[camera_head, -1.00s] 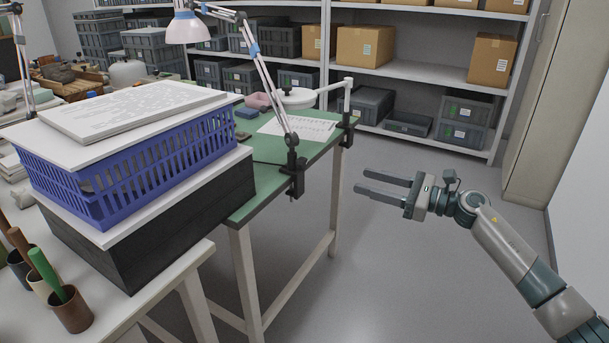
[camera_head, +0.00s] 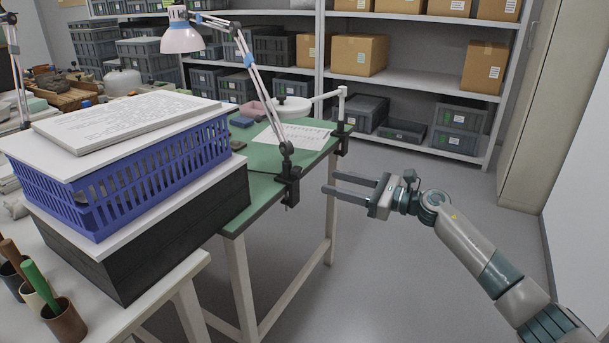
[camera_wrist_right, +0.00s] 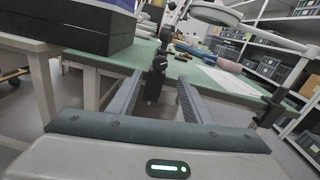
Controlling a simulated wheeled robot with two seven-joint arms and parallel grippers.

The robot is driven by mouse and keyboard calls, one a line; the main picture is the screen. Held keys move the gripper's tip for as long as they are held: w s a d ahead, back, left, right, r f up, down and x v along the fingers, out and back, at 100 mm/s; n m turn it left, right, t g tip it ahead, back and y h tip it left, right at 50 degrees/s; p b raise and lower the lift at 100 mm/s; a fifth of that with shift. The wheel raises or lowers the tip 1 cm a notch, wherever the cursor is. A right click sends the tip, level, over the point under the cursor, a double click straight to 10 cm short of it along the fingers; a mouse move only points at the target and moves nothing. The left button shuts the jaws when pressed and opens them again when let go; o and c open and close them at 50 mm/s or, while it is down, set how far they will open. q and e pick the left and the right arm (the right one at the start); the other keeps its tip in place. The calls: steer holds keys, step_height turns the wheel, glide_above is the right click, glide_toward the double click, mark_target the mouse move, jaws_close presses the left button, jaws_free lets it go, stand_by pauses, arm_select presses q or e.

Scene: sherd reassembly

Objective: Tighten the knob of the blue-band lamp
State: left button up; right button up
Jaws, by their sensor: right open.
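The blue-band lamp (camera_head: 182,38) has a white shade and a jointed arm with blue bands. It is fixed by a dark clamp (camera_head: 291,188) to the near edge of the green-topped table (camera_head: 262,190). A dark joint (camera_head: 286,149) sits just above the clamp; I cannot clearly tell which part is the knob. My right gripper (camera_head: 331,183) is open and empty, right of the clamp and apart from it, fingers pointing at it. In the right wrist view the clamp (camera_wrist_right: 157,68) appears between the fingertips (camera_wrist_right: 160,80), beyond them. My left gripper is not in view.
A white magnifier lamp (camera_head: 293,105) is clamped at the table's far corner. Shelves (camera_head: 410,80) stand behind. The floor right of the table is clear.

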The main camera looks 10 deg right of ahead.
mark_target(301, 173)
steer(key=x, duration=0.8)
steer(key=shift+w+a, duration=0.6)
steer(key=shift+a, duration=0.2)
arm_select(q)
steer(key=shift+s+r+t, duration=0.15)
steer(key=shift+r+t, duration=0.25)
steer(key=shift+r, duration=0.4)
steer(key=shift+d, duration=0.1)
arm_select(e)
steer(key=c, duration=1.1)
